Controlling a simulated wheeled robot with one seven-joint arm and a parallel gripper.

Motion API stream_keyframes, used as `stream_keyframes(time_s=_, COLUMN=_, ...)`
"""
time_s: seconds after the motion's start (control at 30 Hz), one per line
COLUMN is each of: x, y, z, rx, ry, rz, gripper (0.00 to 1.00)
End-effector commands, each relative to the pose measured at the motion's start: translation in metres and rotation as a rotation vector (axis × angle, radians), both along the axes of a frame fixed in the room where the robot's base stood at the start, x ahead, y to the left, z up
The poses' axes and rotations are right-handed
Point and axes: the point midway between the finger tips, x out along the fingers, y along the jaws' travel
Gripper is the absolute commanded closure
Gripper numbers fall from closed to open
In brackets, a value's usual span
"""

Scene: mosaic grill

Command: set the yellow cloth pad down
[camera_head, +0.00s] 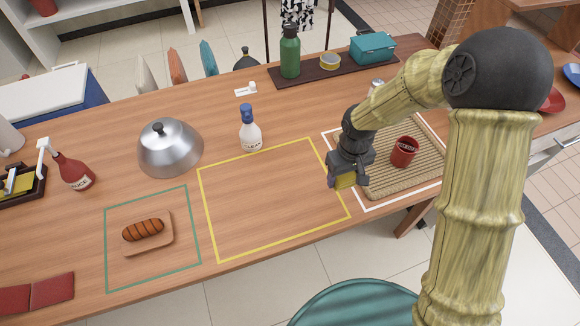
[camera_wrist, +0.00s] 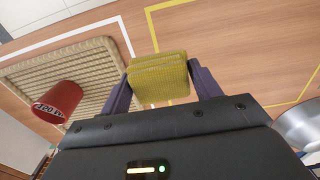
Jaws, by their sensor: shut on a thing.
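My gripper (camera_head: 340,180) is shut on the yellow cloth pad (camera_wrist: 159,78). In the wrist view the pad sits between the two dark fingers, and the table shows beyond it. In the head view the pad (camera_head: 345,182) is partly hidden by my gripper. It appears near the right side of the yellow outlined square (camera_head: 208,216) and the left edge of the woven mat (camera_head: 420,172). I cannot tell how high the pad is above the table.
A red cup (camera_head: 404,151) stands on the mat. The yellow outlined area is bare.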

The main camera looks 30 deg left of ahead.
Motion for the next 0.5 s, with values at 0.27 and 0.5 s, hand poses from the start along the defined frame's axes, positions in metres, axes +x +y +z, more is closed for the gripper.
stream_keyframes(time_s=0.27, x=-0.001, y=-0.001, z=-0.028, rx=-0.003, ry=0.005, rz=0.001, gripper=0.66)
stream_keyframes(time_s=0.5, x=0.000, y=0.000, z=-0.062, rx=-0.001, ry=0.001, rz=-0.001, gripper=0.66)
